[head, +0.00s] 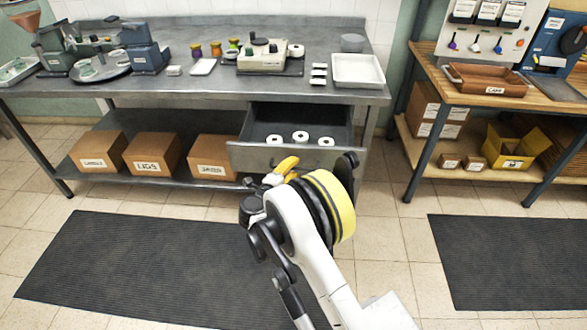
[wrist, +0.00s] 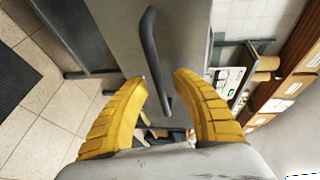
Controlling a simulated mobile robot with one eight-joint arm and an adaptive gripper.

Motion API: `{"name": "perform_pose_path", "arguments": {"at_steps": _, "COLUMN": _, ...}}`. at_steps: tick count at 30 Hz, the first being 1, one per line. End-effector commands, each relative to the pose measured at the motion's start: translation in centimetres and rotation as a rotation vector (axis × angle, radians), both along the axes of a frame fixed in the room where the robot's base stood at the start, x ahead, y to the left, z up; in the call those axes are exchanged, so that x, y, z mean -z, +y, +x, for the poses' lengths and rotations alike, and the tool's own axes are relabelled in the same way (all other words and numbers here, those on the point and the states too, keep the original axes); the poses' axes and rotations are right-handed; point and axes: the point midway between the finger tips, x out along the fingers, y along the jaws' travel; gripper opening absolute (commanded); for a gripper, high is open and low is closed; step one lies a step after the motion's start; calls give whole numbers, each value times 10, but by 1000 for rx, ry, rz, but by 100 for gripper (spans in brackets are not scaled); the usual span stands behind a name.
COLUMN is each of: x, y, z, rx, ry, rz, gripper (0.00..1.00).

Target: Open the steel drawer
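The steel drawer (head: 250,157) hangs under the right part of the steel table and is pulled out, with several white rolls (head: 301,137) inside. In the wrist view its grey front (wrist: 189,45) fills the upper middle, turned on its side. The dark bar handle (wrist: 148,42) runs down that front, and its lower part lies between my fingertips. My gripper (wrist: 160,78) has its yellow fingers spread, with gaps showing beside the handle. In the head view my gripper (head: 282,170) is just in front of the drawer front, and my arm hides part of it.
The steel table (head: 215,88) carries scales, jars and a white tray (head: 358,70). Cardboard boxes (head: 152,152) stand on its lower shelf, left of the drawer. A wooden bench (head: 450,70) stands to the right. Dark mats (head: 130,265) lie on the tiled floor in front.

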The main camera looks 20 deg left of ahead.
Motion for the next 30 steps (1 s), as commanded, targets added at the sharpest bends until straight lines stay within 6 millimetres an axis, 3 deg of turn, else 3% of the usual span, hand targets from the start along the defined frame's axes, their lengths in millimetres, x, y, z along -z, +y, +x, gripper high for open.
{"name": "perform_pose_path", "arguments": {"at_steps": 8, "x": -1, "y": 2, "z": -7, "rx": -1, "ry": 0, "rz": 0, "gripper": 32}}
{"name": "perform_pose_path", "arguments": {"at_steps": 21, "x": -18, "y": 16, "z": -93, "rx": -3, "ry": 0, "rz": 0, "gripper": 32}}
{"name": "perform_pose_path", "arguments": {"at_steps": 30, "x": -23, "y": 19, "z": -117, "rx": 0, "ry": 0, "rz": 0, "gripper": 32}}
